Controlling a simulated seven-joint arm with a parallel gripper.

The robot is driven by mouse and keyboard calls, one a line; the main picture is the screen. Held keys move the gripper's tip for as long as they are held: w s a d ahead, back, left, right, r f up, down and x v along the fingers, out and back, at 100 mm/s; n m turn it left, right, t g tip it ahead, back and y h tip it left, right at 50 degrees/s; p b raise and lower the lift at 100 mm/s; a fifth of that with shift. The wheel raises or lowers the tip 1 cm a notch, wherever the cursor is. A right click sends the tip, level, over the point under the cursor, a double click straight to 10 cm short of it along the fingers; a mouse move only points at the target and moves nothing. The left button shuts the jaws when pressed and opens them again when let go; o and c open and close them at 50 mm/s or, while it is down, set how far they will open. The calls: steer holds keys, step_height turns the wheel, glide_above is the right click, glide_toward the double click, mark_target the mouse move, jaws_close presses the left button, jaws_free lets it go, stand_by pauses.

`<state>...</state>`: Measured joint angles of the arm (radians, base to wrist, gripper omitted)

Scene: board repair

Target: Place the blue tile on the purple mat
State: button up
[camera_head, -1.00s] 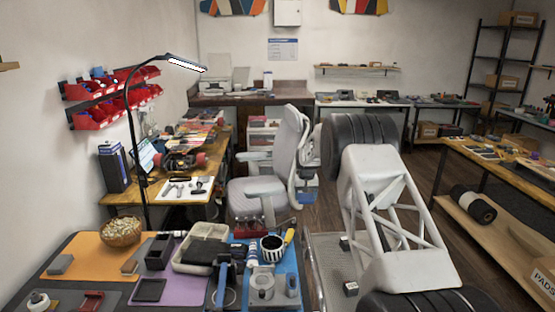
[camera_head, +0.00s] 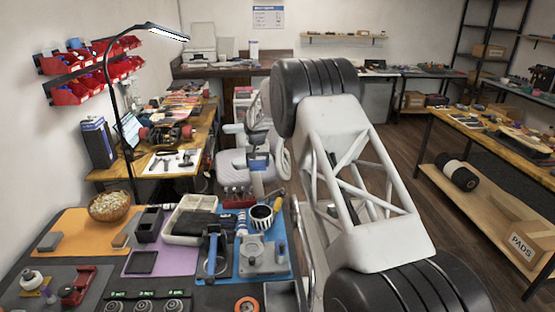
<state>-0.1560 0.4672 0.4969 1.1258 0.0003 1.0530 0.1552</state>
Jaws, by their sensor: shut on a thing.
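The purple mat (camera_head: 180,260) lies on the front-left bench. A dark square piece (camera_head: 141,262) lies flat on its left part and a dark open bin (camera_head: 149,226) stands at its back. My gripper (camera_head: 257,186) is small in view, pointing down in front of the grey chair, behind the bench's far edge in the picture and up and right of the mat. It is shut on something. A blue patch (camera_head: 258,163) shows on this part of my arm; I cannot tell whether it is the blue tile. No other clear blue tile shows.
A blue mat (camera_head: 283,268) with a grey fixture lies right of the purple mat, with a blue-handled tool (camera_head: 213,254) between them. A cream tray (camera_head: 186,228) stands behind. An orange mat (camera_head: 78,226) and a wicker bowl (camera_head: 108,206) are left. The lamp arm rises behind.

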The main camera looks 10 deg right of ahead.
steer(key=s+a, duration=0.2)
steer(key=a, duration=0.2)
steer(key=s+a, duration=0.2)
steer(key=a, duration=0.3)
steer(key=s+a, duration=0.2)
steer(key=a, duration=0.3)
steer(key=shift+s+r, duration=0.1)
steer(key=shift+s, duration=0.2)
steer(key=s+a, duration=0.8)
steer(key=a, duration=0.4)
glide_above(142, 263)
step_height(142, 263, down, 8)
steer(key=shift+a+f, duration=0.1)
steer(key=shift+f, duration=0.15)
steer(key=shift+f, duration=0.2)
steer(key=shift+f, duration=3.2)
steer(key=shift+f, duration=0.25)
